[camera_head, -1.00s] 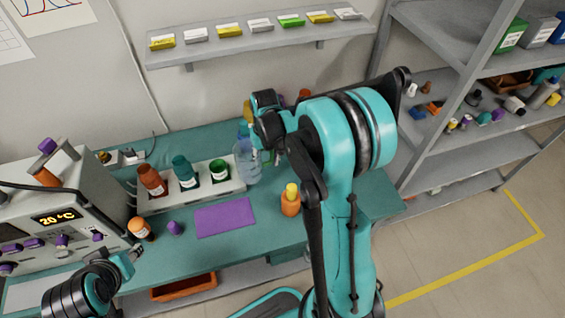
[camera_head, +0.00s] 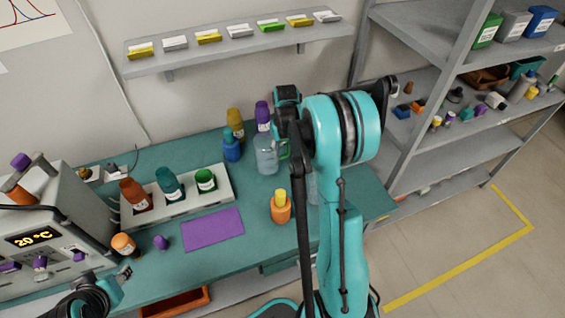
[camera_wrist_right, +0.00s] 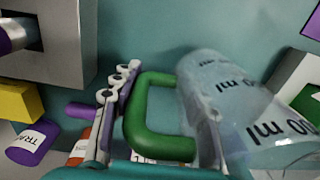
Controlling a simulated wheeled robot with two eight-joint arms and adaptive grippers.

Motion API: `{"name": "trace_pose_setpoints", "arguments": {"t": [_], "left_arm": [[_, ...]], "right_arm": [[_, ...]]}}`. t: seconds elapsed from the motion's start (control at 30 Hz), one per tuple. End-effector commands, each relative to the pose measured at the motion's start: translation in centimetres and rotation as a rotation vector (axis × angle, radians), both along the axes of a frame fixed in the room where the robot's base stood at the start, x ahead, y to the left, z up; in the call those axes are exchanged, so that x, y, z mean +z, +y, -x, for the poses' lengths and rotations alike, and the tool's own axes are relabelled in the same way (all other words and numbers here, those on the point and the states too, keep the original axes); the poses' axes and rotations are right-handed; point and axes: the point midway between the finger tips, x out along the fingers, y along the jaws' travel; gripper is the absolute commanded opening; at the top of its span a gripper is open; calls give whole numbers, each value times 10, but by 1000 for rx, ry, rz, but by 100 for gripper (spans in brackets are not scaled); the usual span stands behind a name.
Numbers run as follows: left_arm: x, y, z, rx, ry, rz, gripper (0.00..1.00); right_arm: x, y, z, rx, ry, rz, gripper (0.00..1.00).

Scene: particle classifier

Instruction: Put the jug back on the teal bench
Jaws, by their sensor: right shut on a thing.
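The jug (camera_head: 267,157) is clear with a green handle (camera_head: 284,149). In the head view it is upright over the back of the teal bench (camera_head: 265,235), right of the white rack. I cannot tell whether its base touches the bench. In the right wrist view the jug (camera_wrist_right: 245,115) shows printed ml marks, and its green handle (camera_wrist_right: 160,148) lies between the fingers. My right gripper (camera_wrist_right: 160,110) is shut on the handle; in the head view my arm mostly hides it. My left gripper (camera_head: 124,273) is at the lower left, small and apart from the jug.
Blue (camera_head: 232,148), amber (camera_head: 235,122) and purple-topped (camera_head: 262,115) bottles stand close behind the jug. The white rack (camera_head: 215,190) holds several bottles. An orange bottle with a yellow top (camera_head: 281,208) stands in front. A purple mat (camera_head: 212,230) lies empty.

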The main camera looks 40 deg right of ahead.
Motion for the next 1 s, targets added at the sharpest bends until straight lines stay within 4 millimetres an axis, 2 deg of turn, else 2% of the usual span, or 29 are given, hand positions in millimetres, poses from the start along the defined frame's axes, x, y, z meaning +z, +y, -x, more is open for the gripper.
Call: {"name": "trace_pose_setpoints", "arguments": {"t": [0.2, 0.6, 0.63, 0.7, 1.0], "left_arm": [[-13, 0, 0, 0, 0, 0, 40], [-15, 0, 0, 0, 0, 0, 40], [-14, 0, 0, 0, 0, 0, 40], [-14, 0, 0, 0, 0, 0, 40], [-13, 0, 0, 0, 0, 0, 40]], "right_arm": [[-31, 0, 0, 0, 0, 0, 0], [-36, 0, 0, 0, 0, 0, 0], [-35, 0, 0, 0, 0, 0, 51], [-35, 0, 0, 0, 0, 0, 65], [-33, 0, 0, 0, 0, 0, 65]]}}
